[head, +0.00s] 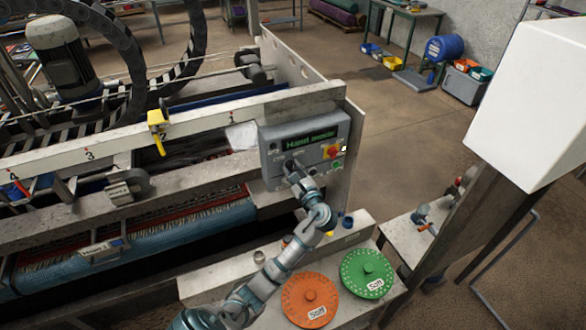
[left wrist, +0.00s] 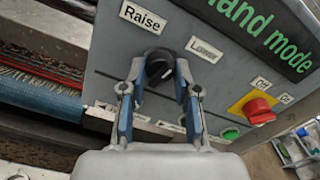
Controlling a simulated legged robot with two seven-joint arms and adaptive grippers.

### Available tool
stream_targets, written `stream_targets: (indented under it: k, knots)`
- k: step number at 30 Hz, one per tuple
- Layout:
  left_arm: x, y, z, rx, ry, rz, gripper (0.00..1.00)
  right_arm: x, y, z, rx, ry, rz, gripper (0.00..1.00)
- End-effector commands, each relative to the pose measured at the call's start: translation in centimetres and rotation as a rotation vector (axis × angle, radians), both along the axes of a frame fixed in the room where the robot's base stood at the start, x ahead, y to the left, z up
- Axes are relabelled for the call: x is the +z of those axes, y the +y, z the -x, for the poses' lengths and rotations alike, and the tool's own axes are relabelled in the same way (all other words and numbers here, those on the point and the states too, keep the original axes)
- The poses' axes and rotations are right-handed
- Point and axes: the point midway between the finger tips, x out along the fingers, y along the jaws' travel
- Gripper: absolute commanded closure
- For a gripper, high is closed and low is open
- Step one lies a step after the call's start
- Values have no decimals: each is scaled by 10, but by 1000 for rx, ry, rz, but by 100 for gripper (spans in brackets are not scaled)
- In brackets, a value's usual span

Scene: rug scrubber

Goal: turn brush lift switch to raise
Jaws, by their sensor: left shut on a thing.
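The grey control panel (head: 268,165) is fixed to the end of the machine and has a green "Hand mode" display (head: 311,139). In the left wrist view, the black brush lift switch (left wrist: 158,65) sits on the panel, below and between the "Raise" label (left wrist: 143,18) and the "Lower" label (left wrist: 204,50). My left gripper (left wrist: 159,80) is shut on the switch, with one blue-grey finger on each side of it. In the head view, this gripper (head: 292,168) covers the switch. I cannot tell which way the switch points. My right gripper is not in view.
A red knob on a yellow plate (left wrist: 256,108) and a green button (left wrist: 231,133) are on the panel right of my gripper. Orange (head: 310,300) and green (head: 367,273) discs lie on the ledge near my arm. A white box (head: 530,100) stands at the right.

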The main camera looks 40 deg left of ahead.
Motion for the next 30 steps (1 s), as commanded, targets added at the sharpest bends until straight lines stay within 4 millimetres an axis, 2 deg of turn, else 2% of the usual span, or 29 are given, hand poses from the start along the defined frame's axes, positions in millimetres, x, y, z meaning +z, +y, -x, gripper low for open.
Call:
stream_targets:
  k: [8, 18, 30]
  knots:
    - [0, 0, -1, 0, -236, 121, 100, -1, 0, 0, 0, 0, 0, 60]
    - [-1, 0, -1, -1, -520, 269, 100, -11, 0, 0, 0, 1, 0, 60]
    - [-1, -1, -1, 0, -772, 400, 100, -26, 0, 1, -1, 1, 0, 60]
